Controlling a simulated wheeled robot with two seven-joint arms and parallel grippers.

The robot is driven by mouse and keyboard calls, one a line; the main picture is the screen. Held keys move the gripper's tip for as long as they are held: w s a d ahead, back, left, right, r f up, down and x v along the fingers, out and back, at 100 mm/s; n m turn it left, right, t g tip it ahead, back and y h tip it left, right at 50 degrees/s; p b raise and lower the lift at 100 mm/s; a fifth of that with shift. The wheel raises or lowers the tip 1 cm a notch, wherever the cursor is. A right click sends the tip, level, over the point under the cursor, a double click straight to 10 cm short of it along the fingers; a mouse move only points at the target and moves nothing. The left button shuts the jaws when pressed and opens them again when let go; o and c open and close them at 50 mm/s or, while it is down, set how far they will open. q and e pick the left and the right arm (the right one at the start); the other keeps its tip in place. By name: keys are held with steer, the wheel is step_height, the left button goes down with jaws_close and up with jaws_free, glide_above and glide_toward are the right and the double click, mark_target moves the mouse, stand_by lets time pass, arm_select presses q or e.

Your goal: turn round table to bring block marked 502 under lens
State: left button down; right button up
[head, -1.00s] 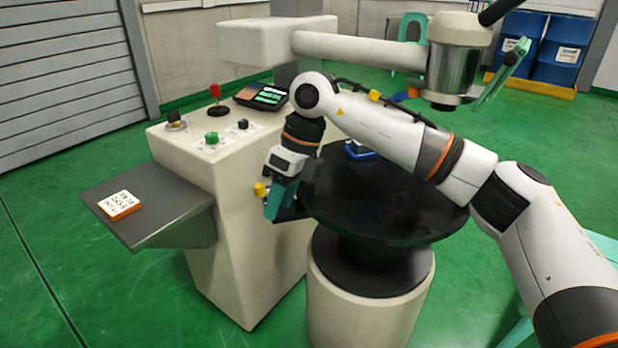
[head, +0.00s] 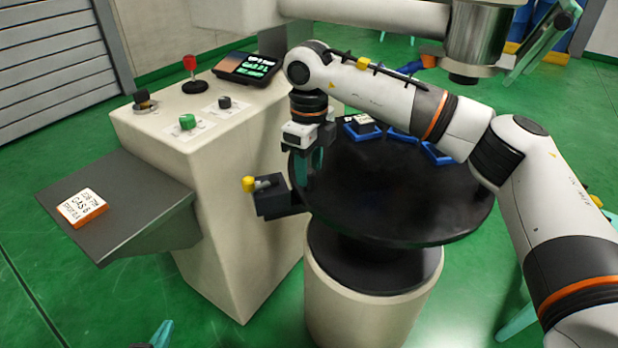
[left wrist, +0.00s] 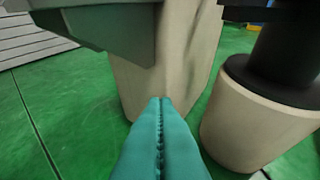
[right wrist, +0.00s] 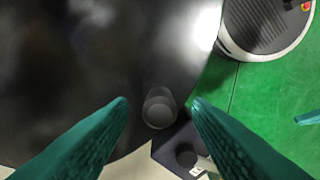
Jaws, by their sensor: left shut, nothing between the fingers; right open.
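The black round table (head: 400,205) stands on a pale pedestal. Blue trays (head: 402,135) sit along its far side, partly behind my right arm. One holds a block (head: 360,123) whose marking is too small to read, so I cannot tell which block is 502. The metallic lens housing (head: 480,40) hangs above the table's far right. My right gripper (head: 308,170) points down at the table's left rim, open. In the right wrist view a round grey peg (right wrist: 158,110) shows between its fingertips. My left gripper (left wrist: 160,100) is shut and empty, low in front of the machine.
A black bracket with a yellow-knobbed pin (head: 255,185) sits at the table's left edge. The cream console (head: 230,120) carries buttons and a screen. A grey shelf (head: 130,205) holds an orange-edged card (head: 82,207). The near part of the table is clear.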

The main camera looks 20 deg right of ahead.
arm_select(q)
steer(key=shift+w+d+r+t, duration=0.15)
steer(key=shift+w+r+t, duration=0.2)
steer(key=shift+r, duration=0.2)
steer(key=shift+w+d+r+t, duration=0.2)
steer(key=shift+r+t, duration=0.15)
steer(key=shift+r, duration=0.15)
arm_select(e)
steer(key=shift+f, duration=1.3)
jaws_close()
